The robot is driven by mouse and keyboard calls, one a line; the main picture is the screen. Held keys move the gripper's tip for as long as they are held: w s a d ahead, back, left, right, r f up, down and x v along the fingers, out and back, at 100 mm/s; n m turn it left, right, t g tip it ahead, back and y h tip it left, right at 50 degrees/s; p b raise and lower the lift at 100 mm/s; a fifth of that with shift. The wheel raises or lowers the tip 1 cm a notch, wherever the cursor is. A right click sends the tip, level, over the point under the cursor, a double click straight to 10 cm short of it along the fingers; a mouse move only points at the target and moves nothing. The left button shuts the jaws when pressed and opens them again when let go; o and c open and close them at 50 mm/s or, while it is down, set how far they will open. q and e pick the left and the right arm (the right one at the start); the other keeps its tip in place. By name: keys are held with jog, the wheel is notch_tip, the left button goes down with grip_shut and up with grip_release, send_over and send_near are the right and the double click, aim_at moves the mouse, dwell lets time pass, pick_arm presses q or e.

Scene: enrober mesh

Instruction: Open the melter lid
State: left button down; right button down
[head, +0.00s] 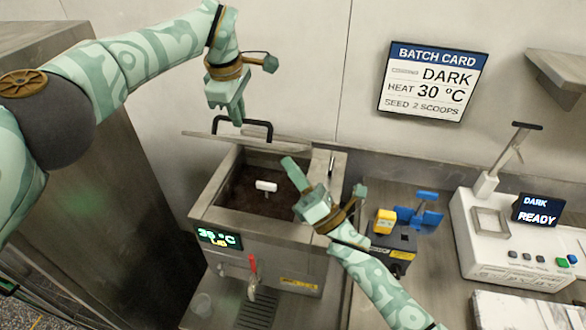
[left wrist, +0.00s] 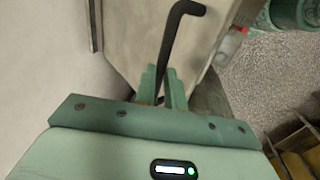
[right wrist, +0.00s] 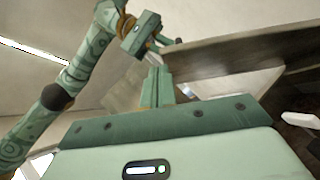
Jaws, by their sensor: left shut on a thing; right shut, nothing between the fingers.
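The melter (head: 205,205) is a steel box with an open top and dark brown contents. Its lid (head: 290,150) is up off the opening, seen nearly edge-on toward the back wall, with a black bar handle (head: 262,124). My left gripper (head: 238,115) is shut on the handle; the left wrist view shows the black handle (left wrist: 177,30) running between the fingers. My right gripper (head: 290,167) is shut and empty, above the right part of the melter opening. The right wrist view shows the lid (right wrist: 230,55) as a broad grey panel close to its fingers.
A white piece (head: 265,186) shows inside the melter. A red-handled tap (head: 253,264) is on its front. Right of it stand a dark block with yellow and blue parts (head: 395,243) and a white scale reading READY (head: 500,245). A batch card (head: 432,80) hangs on the wall.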

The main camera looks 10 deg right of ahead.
pick_arm(q)
jog(key=shift+f, duration=0.25)
jog(key=shift+d, duration=0.2)
pick_arm(e)
jog(key=shift+w+d+r, duration=0.25)
jog(key=shift+w+r, duration=0.1)
jog(key=shift+r, duration=0.15)
jog(key=shift+w+d+r, duration=0.2)
jog(key=shift+w+r, duration=0.15)
jog(key=shift+r, duration=0.1)
pick_arm(q)
jog(key=c, duration=1.6)
grip_release()
jog(key=shift+w+f, duration=0.1)
jog(key=shift+o, duration=0.6)
jog(key=shift+w, duration=0.1)
pick_arm(e)
jog(key=shift+w+f, duration=0.1)
jog(key=shift+f, duration=0.05)
pick_arm(q)
jog(key=shift+a, duration=0.1)
